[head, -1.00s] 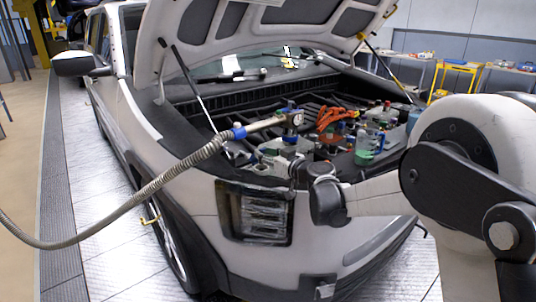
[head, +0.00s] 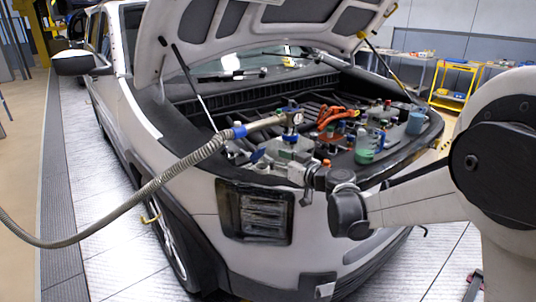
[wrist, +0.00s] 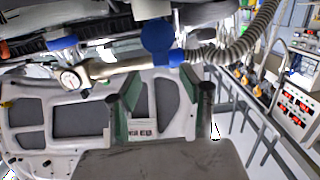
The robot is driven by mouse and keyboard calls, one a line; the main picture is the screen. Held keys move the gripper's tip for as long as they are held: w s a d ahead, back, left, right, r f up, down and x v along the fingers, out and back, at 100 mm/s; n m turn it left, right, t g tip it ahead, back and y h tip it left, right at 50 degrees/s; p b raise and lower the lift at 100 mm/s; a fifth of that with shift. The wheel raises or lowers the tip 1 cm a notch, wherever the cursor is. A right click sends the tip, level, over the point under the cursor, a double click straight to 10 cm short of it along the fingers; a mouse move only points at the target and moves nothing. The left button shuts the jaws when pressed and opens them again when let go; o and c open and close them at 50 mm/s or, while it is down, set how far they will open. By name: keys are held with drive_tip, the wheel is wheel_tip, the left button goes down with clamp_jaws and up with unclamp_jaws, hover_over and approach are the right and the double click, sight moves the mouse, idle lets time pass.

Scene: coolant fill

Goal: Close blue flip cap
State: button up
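The blue flip cap (wrist: 157,35) shows as a round blue disc at the top middle of the wrist view, beyond my fingertips and beside the hose nozzle. In the head view, what looks like the same blue cap (head: 257,156) stands tilted at the front of the engine bay, left of my gripper. My gripper (wrist: 158,85) is open and empty, with its green-padded fingers apart. In the head view my gripper (head: 302,172) is at the front edge of the bay, and its fingertips are hard to make out. No contact with the cap shows.
A filling hose (head: 170,182) with a blue collar and gauge crosses the left fender into the bay, close to the cap. The raised hood (head: 255,40) hangs above. A jug with green fluid (head: 366,150) and orange cables (head: 331,118) are to the right.

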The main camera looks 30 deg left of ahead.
drive_tip(key=v, duration=0.6)
drive_tip(key=shift+c, duration=0.2)
